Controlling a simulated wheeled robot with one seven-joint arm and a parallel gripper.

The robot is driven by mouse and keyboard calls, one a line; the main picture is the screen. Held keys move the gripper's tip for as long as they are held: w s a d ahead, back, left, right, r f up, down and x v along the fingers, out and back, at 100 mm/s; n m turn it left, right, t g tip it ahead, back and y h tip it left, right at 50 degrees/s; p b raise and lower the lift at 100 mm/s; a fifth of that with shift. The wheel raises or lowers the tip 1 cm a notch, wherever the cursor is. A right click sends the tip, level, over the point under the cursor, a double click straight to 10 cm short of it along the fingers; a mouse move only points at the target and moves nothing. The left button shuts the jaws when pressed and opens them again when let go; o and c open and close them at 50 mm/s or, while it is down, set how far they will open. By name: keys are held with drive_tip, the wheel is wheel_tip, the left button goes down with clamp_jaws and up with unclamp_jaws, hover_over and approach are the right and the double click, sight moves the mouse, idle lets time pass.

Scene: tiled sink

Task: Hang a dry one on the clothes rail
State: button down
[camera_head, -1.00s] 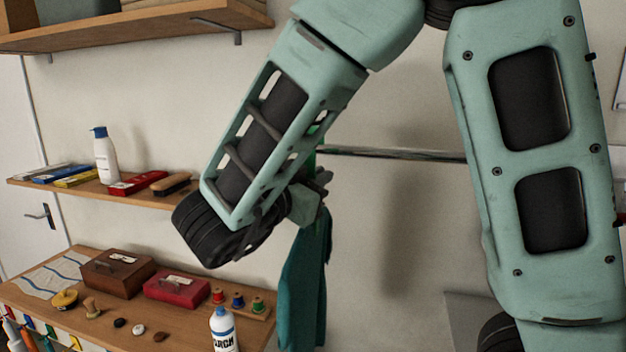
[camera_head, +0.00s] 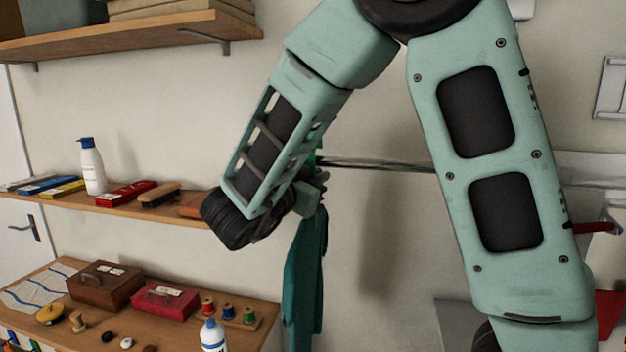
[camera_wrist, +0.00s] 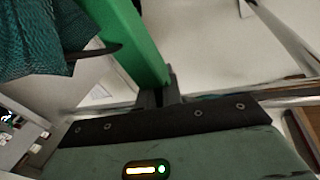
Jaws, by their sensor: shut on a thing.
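A teal garment (camera_head: 306,275) hangs down below my gripper (camera_head: 318,184) in the head view. It also shows as dark teal knitted cloth in the wrist view (camera_wrist: 45,35), at upper left. My gripper is shut on a green bar-like piece (camera_wrist: 135,40), which looks like part of a hanger; its fingertips (camera_wrist: 160,95) meet at the bar's lower end. A bit of green (camera_head: 319,150) shows above the gripper in the head view. The metal clothes rail (camera_head: 380,164) runs right from behind the gripper. My arm hides its left end, and I cannot tell whether the hanger touches it.
A shelf (camera_head: 130,203) at left carries a white bottle (camera_head: 92,168) and brushes. The table (camera_head: 215,335) below holds a brown box (camera_head: 104,286), a red box (camera_head: 165,300), thread spools and a blue-capped bottle (camera_head: 213,338). A higher shelf (camera_head: 120,38) is above.

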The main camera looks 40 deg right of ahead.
drive_tip(key=shift+w+d+f+b, duration=0.15)
drive_tip(key=shift+d+f+b, duration=0.05)
drive_tip(key=shift+f+b, duration=0.5)
drive_tip(key=shift+w+d+f+b, duration=0.2)
drive_tip(key=shift+f+b, duration=0.3)
drive_tip(key=shift+f, duration=0.3)
